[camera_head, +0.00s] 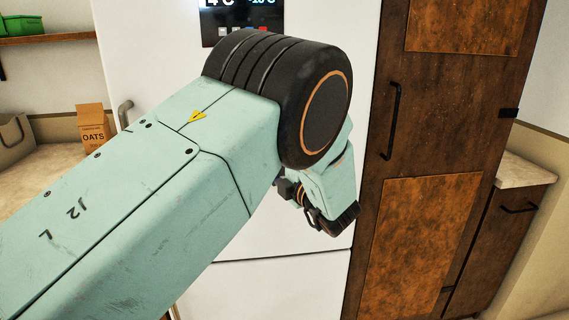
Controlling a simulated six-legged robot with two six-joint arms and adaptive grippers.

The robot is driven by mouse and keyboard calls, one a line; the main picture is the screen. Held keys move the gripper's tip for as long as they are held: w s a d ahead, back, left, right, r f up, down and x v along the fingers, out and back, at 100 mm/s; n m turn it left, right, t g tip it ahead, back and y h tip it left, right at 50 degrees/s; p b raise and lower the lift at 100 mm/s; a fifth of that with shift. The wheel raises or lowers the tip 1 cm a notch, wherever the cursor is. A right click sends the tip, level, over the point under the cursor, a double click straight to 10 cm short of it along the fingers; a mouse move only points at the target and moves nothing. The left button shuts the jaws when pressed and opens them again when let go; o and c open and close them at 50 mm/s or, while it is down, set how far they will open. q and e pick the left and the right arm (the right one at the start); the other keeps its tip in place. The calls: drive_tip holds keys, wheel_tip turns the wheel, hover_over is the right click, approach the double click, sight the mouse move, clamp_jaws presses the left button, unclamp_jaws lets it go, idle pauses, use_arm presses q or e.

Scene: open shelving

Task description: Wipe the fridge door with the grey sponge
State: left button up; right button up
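The white fridge door (152,48) fills the middle of the view, with a dark display panel at its top and a grey handle at its left edge. My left arm reaches in from the lower left and covers much of the door. My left gripper (318,222) is partly visible beyond the arm's wrist, in front of the door's lower right part. Its fingertips are mostly hidden, so I cannot tell whether it is open or shut. The grey sponge cannot be seen. My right gripper is not in view.
A tall brown wooden cabinet (445,110) stands right of the fridge, with a low counter (525,170) beyond it. At left, an oats box (94,128) and a paper bag (15,138) stand on a counter, below a shelf (50,39) with green containers (20,25).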

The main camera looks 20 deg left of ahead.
use_arm(q)
drive_tip(key=shift+s+a+r+p, duration=0.85)
drive_tip(key=shift+s+a+r, duration=1)
drive_tip(key=shift+a, duration=1.7)
drive_tip(key=w+d+f+b, duration=0.1)
drive_tip(key=w+d, duration=0.4)
drive_tip(key=d, duration=0.5)
drive_tip(key=shift+w, duration=0.35)
drive_tip(key=shift+s, duration=0.1)
drive_tip(key=shift+s+a+r, duration=0.1)
drive_tip(key=shift+s+a, duration=0.4)
drive_tip(key=shift+a, duration=0.35)
drive_tip(key=shift+s+a+r, duration=0.1)
drive_tip(key=shift+s+a, duration=0.35)
drive_tip(key=shift+a, duration=0.4)
drive_tip(key=s+a, duration=0.4)
drive_tip(key=a, duration=0.2)
drive_tip(key=shift+s+a+f+b, duration=0.15)
drive_tip(key=shift+a+f+b, duration=0.05)
drive_tip(key=shift+a+b, duration=0.2)
